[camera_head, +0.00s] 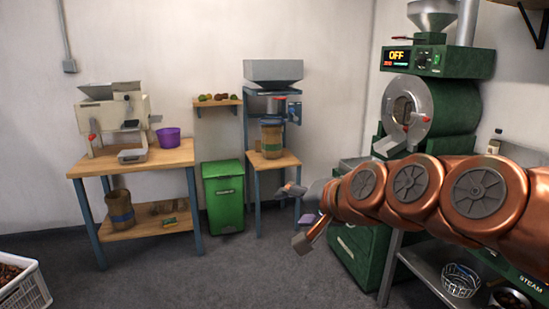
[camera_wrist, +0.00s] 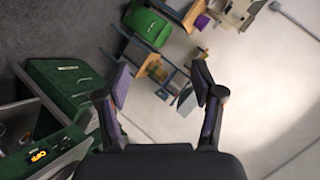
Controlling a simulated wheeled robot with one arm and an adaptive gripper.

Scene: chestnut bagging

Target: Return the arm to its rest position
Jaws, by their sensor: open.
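My copper-coloured arm reaches in from the right side of the head view, in front of the green roasting machine (camera_head: 433,107). My gripper (camera_head: 296,215) is at its far end, in mid-air over the floor, to the right of the green bin (camera_head: 223,197). In the wrist view the two dark fingers of my gripper (camera_wrist: 163,90) are spread apart with nothing between their tips. The room beyond them looks tilted there.
A wooden workbench (camera_head: 130,158) with a machine and a purple tub (camera_head: 168,137) stands at the left. A smaller stand (camera_head: 272,161) holds a brown container (camera_head: 271,140). A white crate (camera_head: 31,290) is at the lower left. The middle floor is clear.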

